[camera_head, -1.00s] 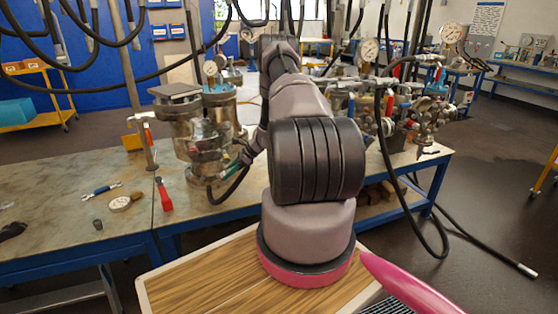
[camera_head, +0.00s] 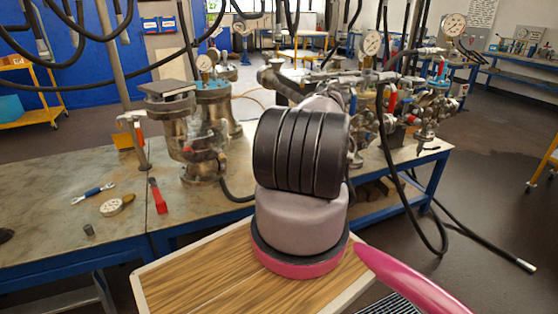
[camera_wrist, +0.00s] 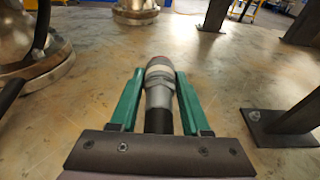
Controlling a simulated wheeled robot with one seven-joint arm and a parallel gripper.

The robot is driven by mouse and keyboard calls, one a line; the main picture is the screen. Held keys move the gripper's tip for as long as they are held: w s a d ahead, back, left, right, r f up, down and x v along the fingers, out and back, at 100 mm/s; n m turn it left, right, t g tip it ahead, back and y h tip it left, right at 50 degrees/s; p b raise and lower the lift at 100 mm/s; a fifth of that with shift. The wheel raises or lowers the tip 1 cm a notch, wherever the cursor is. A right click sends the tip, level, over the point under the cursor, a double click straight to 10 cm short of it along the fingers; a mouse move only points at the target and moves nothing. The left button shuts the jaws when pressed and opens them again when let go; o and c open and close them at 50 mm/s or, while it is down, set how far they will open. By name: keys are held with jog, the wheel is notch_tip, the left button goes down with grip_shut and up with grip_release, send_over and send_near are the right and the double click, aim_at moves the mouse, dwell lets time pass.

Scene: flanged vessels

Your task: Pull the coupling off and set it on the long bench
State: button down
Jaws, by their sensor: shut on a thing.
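My gripper (camera_wrist: 160,80) is shut on the coupling (camera_wrist: 159,88) in the wrist view. The coupling is a silver-grey cylinder with a pale band and a reddish far end. It lies lengthwise between two green fingers, with a dark hose or stem at its near end. Its far end touches no vessel in that view. The worn bench top (camera_wrist: 215,75) is below it; I cannot tell the height. In the head view my arm hides the gripper and coupling. The bench (camera_head: 405,152) carries flanged metal vessels (camera_head: 198,140).
Vessel bases (camera_wrist: 35,75) stand at left and top (camera_wrist: 135,10) in the wrist view. A dark post with a bolted foot plate (camera_wrist: 265,127) stands at right. A red-handled tool (camera_head: 157,195) and a gauge (camera_head: 112,207) lie on the left bench top. Black hoses hang around.

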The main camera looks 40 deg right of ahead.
jog(key=shift+s+f, duration=0.1)
jog(key=shift+f, duration=4.65)
jog(key=shift+c, duration=1.4)
grip_release()
jog(key=shift+a, duration=0.1)
